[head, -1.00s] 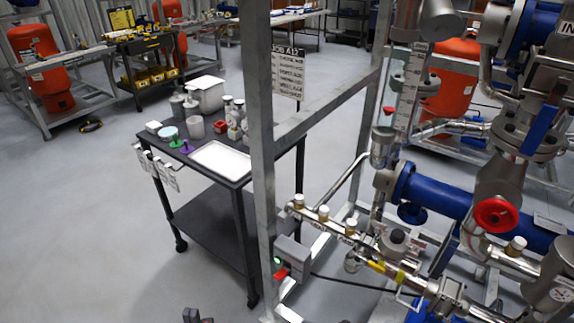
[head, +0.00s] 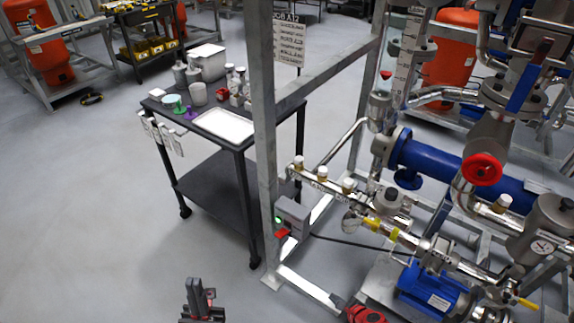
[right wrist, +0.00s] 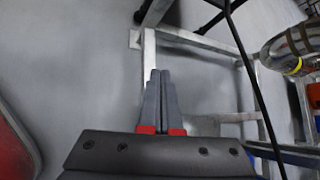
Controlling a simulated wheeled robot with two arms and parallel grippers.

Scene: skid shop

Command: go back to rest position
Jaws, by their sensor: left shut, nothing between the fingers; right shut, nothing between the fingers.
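My left gripper (head: 200,288) shows at the bottom of the head view, above bare floor. Its dark grey fingers point up the picture and hold nothing. My right gripper (head: 338,301) is partly in view at the bottom edge of the head view, by the foot of the skid frame, with red parts on it. In the right wrist view its two grey fingers (right wrist: 160,78) lie together, shut and empty. They appear in front of the floor and frame bars, touching nothing that I can make out.
The metal skid frame (head: 264,150) with blue pipes (head: 440,163) and a red handwheel (head: 482,169) fills the right side. A black cart (head: 210,185) with a white tray (head: 225,125) and bottles stands left of its post. The floor (head: 90,220) at left is clear.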

